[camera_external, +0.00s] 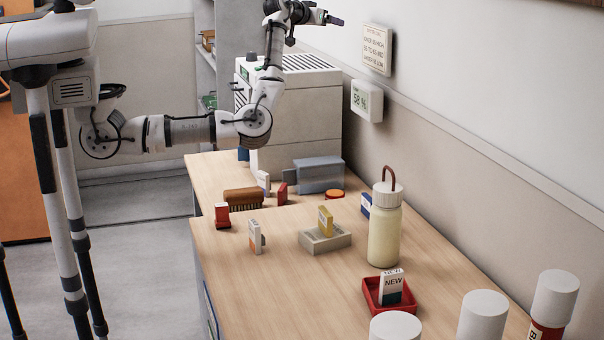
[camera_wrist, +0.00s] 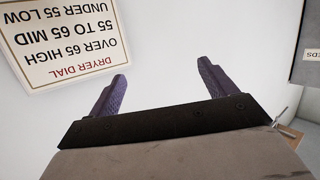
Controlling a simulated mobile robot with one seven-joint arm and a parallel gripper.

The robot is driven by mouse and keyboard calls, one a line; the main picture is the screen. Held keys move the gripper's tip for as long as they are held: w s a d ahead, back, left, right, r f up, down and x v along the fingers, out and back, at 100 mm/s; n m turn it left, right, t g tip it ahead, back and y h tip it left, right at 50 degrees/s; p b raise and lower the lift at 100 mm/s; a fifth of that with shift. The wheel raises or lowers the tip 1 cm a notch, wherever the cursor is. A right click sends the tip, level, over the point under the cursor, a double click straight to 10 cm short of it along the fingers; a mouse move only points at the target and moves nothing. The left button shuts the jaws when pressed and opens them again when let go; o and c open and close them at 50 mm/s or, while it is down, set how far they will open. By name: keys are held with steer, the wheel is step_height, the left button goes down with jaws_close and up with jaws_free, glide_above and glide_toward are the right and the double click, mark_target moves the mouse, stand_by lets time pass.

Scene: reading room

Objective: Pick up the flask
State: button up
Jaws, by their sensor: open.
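The flask (camera_external: 385,226) is a pale cream bottle with a white lid and a dark red carry loop. It stands upright on the wooden table, near the wall on the right side. My gripper (camera_external: 335,20) is raised high at the top of the external view, above the white machine and well away from the flask. In the wrist view my gripper (camera_wrist: 160,85) has its two purple fingers spread apart with nothing between them. The flask does not show in the wrist view.
A red tray (camera_external: 372,300) with a card stands before the flask. A grey tray (camera_external: 341,240) holds a yellow box to its left. White-topped containers (camera_external: 483,315) stand at the front right. The white machine (camera_external: 310,115) is at the back. A sign (camera_wrist: 65,40) hangs on the wall.

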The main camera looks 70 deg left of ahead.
steer(key=w+d+m+g+h+p, duration=0.15)
steer(key=d+m+h, duration=0.25)
steer(key=d, duration=1.1)
steer(key=w+d+m+g+h+b, duration=0.1)
steer(key=w+d+m+g+h, duration=0.25)
steer(key=d, duration=1.05)
steer(key=s+d+r+m+g+h+p, duration=0.1)
steer(key=s+d+r+m, duration=0.2)
steer(key=d, duration=0.5)
steer(key=s+d+r+m+g+h, duration=0.1)
steer(key=s+d+m+g, duration=0.1)
steer(key=s+d, duration=0.5)
steer(key=s+d+r+m+g+h+p, duration=0.1)
steer(key=s+d+r+m+h, duration=0.15)
steer(key=d, duration=0.75)
steer(key=y, duration=0.1)
glide_toward(388, 187)
steer(key=p+x, duration=0.1)
steer(key=x, duration=0.4)
steer(key=shift+w+f, duration=0.15)
steer(key=shift+f, duration=0.1)
steer(key=shift+p+x, duration=1.45)
steer(key=shift+x, duration=1.15)
steer(key=c, duration=1.6)
